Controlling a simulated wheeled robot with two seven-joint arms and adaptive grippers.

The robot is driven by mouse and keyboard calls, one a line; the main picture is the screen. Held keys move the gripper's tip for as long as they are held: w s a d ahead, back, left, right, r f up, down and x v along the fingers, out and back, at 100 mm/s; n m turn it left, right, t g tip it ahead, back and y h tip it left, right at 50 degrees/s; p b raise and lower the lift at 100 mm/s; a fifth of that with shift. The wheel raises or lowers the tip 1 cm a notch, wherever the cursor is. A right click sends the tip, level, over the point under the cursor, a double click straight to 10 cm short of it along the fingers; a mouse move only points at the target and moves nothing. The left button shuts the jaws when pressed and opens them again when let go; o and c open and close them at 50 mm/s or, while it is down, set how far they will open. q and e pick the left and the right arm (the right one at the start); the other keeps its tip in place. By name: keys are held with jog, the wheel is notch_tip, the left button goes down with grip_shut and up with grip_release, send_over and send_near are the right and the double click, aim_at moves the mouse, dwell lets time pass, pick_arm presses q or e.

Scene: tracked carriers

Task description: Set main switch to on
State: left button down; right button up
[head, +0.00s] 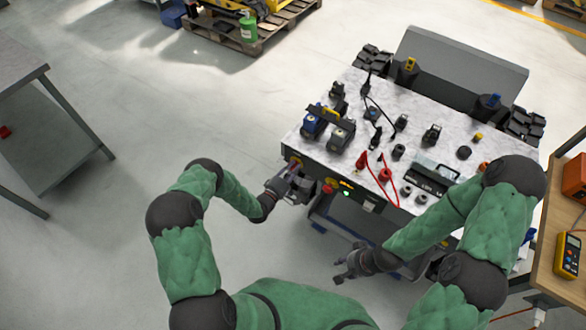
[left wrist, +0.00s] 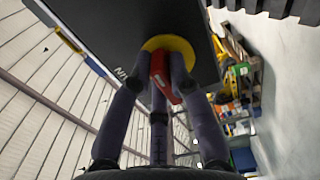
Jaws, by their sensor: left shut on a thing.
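The main switch has a red handle (left wrist: 160,68) on a round yellow plate (left wrist: 180,48), set in a dark panel in the left wrist view. My left gripper (left wrist: 163,78) has its fingers closed around the red handle. In the head view my left gripper (head: 292,174) is at the front left corner of the carrier (head: 300,147), mostly hiding the switch. I cannot tell the handle's exact angle. My right gripper (head: 342,266) is empty, fingers spread, in front of the carrier's lower front.
The carrier top holds several small parts, a red cable (head: 385,181) and a black cable (head: 381,110). A green light (head: 347,193) glows on its front. A wooden bench with a yellow meter (head: 570,254) stands at right, a grey table (head: 30,80) at left. The floor between is clear.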

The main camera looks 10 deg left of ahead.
dwell(0.3)
pick_arm(q)
jog(key=c, duration=1.1)
grip_release()
jog(key=shift+c, duration=0.2)
jog(key=v, duration=1.2)
